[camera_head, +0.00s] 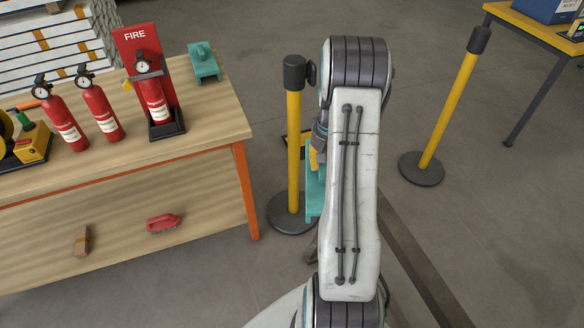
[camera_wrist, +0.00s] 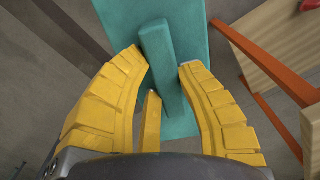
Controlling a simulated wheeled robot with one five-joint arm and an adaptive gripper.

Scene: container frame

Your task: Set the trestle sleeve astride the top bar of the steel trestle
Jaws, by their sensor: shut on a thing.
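A teal piece with a flat plate and a raised grip bar, which I take for the trestle sleeve (camera_wrist: 192,35), fills the upper middle of the wrist view. My yellow-fingered gripper (camera_wrist: 166,76) is shut on its grip bar. In the head view only a teal edge of the sleeve (camera_head: 315,190) and a bit of yellow finger show left of my arm, which hides the rest. A long dark brown bar (camera_head: 425,268), perhaps the steel trestle's top bar, runs low behind my arm to the lower right. Its supports and its distance from the sleeve cannot be told.
A wooden workbench (camera_head: 215,105) with an orange frame stands left, carrying several red extinguishers (camera_head: 100,108) and another teal piece (camera_head: 204,66). A yellow post (camera_head: 294,150) stands close left of my arm, another post (camera_head: 450,110) to the right. A yellow-topped table (camera_head: 535,25) is back right.

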